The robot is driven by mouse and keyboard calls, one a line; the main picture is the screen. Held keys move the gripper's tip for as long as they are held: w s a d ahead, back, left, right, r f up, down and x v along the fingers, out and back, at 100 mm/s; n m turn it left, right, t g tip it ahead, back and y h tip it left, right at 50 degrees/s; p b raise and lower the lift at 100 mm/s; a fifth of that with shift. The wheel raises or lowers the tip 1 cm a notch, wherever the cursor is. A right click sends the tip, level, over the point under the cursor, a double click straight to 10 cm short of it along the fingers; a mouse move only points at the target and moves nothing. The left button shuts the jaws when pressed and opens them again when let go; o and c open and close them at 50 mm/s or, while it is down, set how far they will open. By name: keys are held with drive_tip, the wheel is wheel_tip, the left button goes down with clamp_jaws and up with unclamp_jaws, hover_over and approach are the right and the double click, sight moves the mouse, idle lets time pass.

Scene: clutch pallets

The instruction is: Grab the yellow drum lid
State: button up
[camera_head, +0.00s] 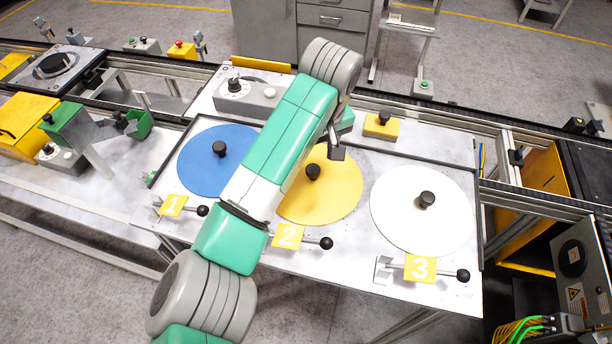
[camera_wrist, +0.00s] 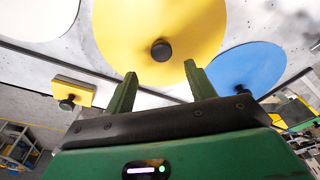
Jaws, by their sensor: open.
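The yellow drum lid (camera_head: 335,200) is a round disc lying flat in the middle of the panel, partly hidden by my arm. Its black knob (camera_head: 313,172) stands near its centre. In the wrist view the yellow lid (camera_wrist: 115,38) fills the upper middle, and its knob (camera_wrist: 162,50) appears beyond and between my fingertips. My gripper (camera_wrist: 159,73) is open and empty, with its two green fingers apart on either side of the knob in the picture. It does not appear to touch the knob. In the head view the gripper is mostly hidden by my arm.
A blue lid (camera_head: 205,170) lies left and a white lid (camera_head: 415,215) right, each with a black knob. Number plates 1 (camera_head: 171,206), 2 (camera_head: 288,236) and 3 (camera_head: 419,268) and black-knobbed levers line the front. A small yellow block (camera_head: 380,128) with a knob stands behind.

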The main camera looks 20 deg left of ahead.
sight(313, 169)
drive_tip(key=f, duration=0.5)
drive_tip(key=f+p, duration=0.1)
drive_tip(key=f, duration=0.1)
drive_tip(key=shift+a+f, duration=0.2)
drive_tip(key=shift+a, duration=0.15)
drive_tip(key=c, duration=1.2)
